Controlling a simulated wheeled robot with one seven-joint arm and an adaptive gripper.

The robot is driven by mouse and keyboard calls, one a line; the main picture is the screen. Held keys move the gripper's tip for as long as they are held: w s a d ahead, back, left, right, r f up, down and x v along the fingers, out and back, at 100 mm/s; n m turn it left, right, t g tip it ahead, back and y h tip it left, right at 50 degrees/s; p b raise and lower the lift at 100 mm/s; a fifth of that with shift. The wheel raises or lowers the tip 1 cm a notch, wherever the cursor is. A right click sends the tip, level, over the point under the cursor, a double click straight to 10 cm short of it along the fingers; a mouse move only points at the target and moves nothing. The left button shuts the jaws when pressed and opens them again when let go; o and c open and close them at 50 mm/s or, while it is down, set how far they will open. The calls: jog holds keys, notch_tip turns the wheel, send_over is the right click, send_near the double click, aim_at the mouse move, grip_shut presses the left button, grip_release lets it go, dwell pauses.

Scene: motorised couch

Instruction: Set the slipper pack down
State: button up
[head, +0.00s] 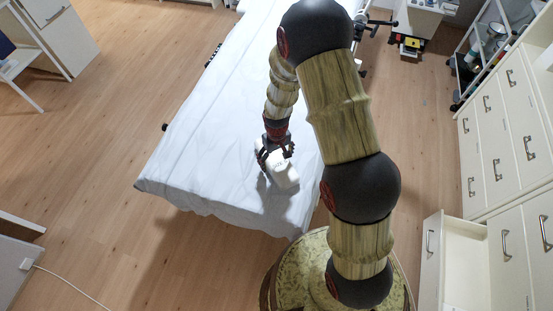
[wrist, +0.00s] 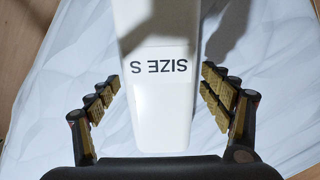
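The slipper pack (head: 286,176) is a white box-like pack on the white-sheeted couch (head: 215,130), near its front end. In the wrist view the pack (wrist: 160,110) carries the print "SIZE S", upside down, and runs out of the top of the picture. It appears to rest on the sheet. My gripper (head: 275,150) is at the pack's far end. In the wrist view my gripper (wrist: 160,80) is open, with one finger on each side of the pack and a narrow gap on both sides.
White drawer cabinets (head: 505,140) stand at the right, with one drawer (head: 460,262) pulled out. A shelf trolley (head: 485,55) is at the upper right. Wooden floor (head: 95,135) is clear left of the couch. A cable (head: 75,285) lies at the lower left.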

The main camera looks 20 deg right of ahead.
aim_at(276, 159)
dwell(0.3)
notch_tip(276, 159, up, 12)
jog(key=shift+r+p, duration=0.15)
jog(key=shift+p, duration=0.85)
